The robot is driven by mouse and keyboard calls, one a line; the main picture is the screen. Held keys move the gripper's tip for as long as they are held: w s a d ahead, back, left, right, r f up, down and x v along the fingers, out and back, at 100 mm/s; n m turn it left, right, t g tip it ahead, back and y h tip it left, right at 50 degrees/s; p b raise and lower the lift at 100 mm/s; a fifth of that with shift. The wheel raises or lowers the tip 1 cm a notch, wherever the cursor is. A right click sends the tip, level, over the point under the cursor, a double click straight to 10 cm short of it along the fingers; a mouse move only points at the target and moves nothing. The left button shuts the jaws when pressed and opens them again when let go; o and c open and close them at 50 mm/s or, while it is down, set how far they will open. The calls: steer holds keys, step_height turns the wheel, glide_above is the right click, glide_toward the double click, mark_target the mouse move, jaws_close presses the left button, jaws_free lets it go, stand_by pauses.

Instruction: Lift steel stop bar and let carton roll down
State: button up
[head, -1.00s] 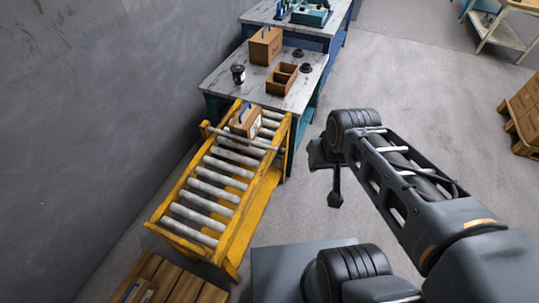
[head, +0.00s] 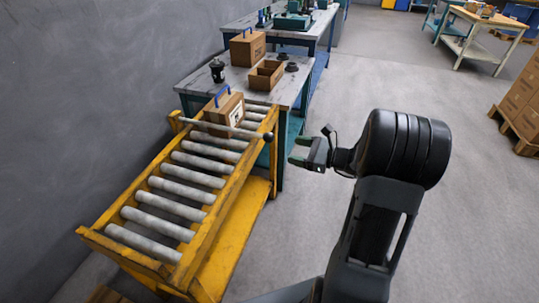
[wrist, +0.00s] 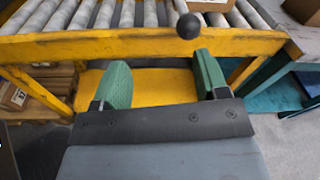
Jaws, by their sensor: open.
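The steel stop bar (head: 217,128) lies across the upper end of the yellow roller conveyor (head: 196,245), with a dark ball knob (head: 268,137) at its right end. The carton (head: 222,111), brown with a blue handle and a white label, sits on the rollers just behind the bar. My gripper (head: 294,151) is open and empty, to the right of the conveyor and apart from the knob. In the wrist view the green fingers (wrist: 158,82) are spread, and the knob (wrist: 188,26) shows beyond them, nearer the right finger. The carton's edge shows at the top right there.
A workbench (head: 193,83) behind the conveyor holds a black part (head: 217,69), a closed box (head: 247,48) and an open wooden box (head: 266,74). The rollers below the bar are empty. The floor to the right is clear up to stacked cartons (head: 522,97).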

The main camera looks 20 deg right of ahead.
mark_target(269, 138)
steer(key=w+a+b, duration=0.1)
steer(key=w+a, duration=0.1)
steer(key=w, duration=0.1)
steer(key=w+a+f+m+t+b, duration=0.1)
steer(key=w+a, duration=0.1)
steer(key=w, duration=0.2)
steer(key=w+a+f+m+t+b, duration=0.1)
steer(key=w+a+b, duration=0.1)
steer(key=w, duration=0.2)
steer(key=shift+f, duration=0.1)
stand_by(0.3)
